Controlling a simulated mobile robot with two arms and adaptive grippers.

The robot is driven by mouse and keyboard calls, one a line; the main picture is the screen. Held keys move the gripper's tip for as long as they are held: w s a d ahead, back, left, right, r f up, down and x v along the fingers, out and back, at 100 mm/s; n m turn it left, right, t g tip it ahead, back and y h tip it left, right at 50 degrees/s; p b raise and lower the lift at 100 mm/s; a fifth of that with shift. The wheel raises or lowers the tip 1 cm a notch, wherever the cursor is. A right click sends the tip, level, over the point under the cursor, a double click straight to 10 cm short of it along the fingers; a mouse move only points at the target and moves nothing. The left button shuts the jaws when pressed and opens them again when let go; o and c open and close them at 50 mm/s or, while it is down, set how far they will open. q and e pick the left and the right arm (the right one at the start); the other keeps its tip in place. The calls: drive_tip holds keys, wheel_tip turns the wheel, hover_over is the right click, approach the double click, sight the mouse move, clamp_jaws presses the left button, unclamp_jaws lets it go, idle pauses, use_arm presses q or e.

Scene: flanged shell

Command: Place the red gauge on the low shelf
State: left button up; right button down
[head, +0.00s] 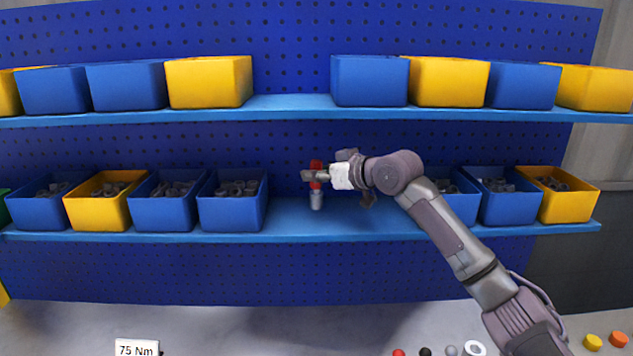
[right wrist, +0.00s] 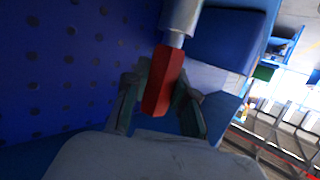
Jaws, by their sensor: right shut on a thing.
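The red gauge (head: 316,165), a red handle with a silver cylindrical end, is upright with the silver end down. My right gripper (head: 313,176) is shut on its red part. In the right wrist view the red handle (right wrist: 164,80) sits between both fingers of the gripper (right wrist: 160,98). The low shelf (head: 285,216) is a light blue ledge. The gauge is over its bare gap in the middle; I cannot tell whether its silver end touches the surface. My left gripper is not in view.
A blue bin (head: 233,205) of grey parts stands left of the gap. Another blue bin (head: 462,207) stands to the right, partly behind my arm. The upper shelf (head: 290,106) with blue and yellow bins runs above. A "75 Nm" label (head: 137,348) is at the bottom.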

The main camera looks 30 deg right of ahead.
sight(321, 188)
wheel_tip(321, 188, down, 3)
drive_tip(key=shift+r+p, duration=0.15)
drive_tip(key=shift+p, duration=0.85)
drive_tip(key=shift+w+f, duration=0.15)
drive_tip(key=shift+f, duration=0.25)
drive_tip(key=shift+f, duration=0.1)
drive_tip(key=c, duration=1)
unclamp_jaws()
drive_tip(key=shift+f, duration=0.1)
drive_tip(key=shift+o, duration=0.2)
drive_tip(key=b+v, duration=0.5)
drive_tip(key=v, duration=0.7)
